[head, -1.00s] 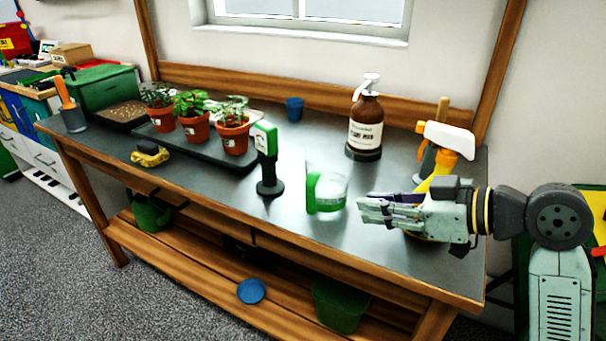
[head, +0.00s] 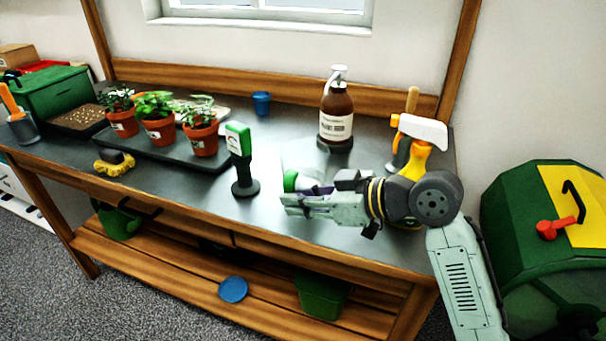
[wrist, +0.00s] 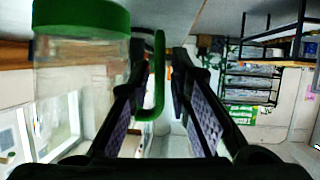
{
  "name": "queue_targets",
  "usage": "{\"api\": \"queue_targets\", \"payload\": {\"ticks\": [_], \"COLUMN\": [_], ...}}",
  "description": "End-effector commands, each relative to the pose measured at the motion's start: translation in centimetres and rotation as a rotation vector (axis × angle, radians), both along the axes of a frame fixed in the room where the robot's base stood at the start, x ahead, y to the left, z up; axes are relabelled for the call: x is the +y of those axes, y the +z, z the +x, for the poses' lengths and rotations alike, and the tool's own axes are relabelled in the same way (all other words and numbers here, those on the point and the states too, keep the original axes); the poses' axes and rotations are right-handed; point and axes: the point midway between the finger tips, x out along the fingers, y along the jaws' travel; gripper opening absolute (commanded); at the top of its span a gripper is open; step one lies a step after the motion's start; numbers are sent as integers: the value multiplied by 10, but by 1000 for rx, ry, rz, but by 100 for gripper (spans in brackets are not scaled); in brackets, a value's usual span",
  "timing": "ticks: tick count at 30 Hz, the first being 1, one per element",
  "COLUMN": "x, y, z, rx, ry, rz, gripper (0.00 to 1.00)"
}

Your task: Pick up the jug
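The jug (head: 313,157) is clear, with a green handle (head: 291,180), and stands on the grey bench top. In the head view my gripper hides much of its lower part. In the wrist view the jug's clear body and green band (wrist: 80,15) fill the upper left, looking upside down. My gripper (head: 284,203) is level, in front of the jug, its fingers pointing left. In the wrist view my gripper (wrist: 161,70) is open, with the green handle (wrist: 158,80) showing between its two fingertips. I cannot tell whether either finger touches it.
A green-and-black meter (head: 240,160) stands just left of the fingers. A brown pump bottle (head: 336,115) stands behind the jug, and a yellow-and-white spray bottle (head: 418,145) is behind my arm. Potted plants on a black tray (head: 185,150) are further left. The front bench top is clear.

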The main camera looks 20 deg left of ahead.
Motion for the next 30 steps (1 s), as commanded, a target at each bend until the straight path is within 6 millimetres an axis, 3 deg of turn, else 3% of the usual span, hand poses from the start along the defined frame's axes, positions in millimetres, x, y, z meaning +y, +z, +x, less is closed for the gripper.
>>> {"api": "queue_targets", "payload": {"ticks": [7, 13, 21, 30], "x": [21, 21, 21, 21], "y": [-8, -9, -9, -9], "z": [3, 3, 3, 3], "rx": [1, 0, 0, 0], "ry": [0, -1, -1, -2], "rz": [0, 1, 1, 1], "gripper": [18, 18, 0, 0]}}
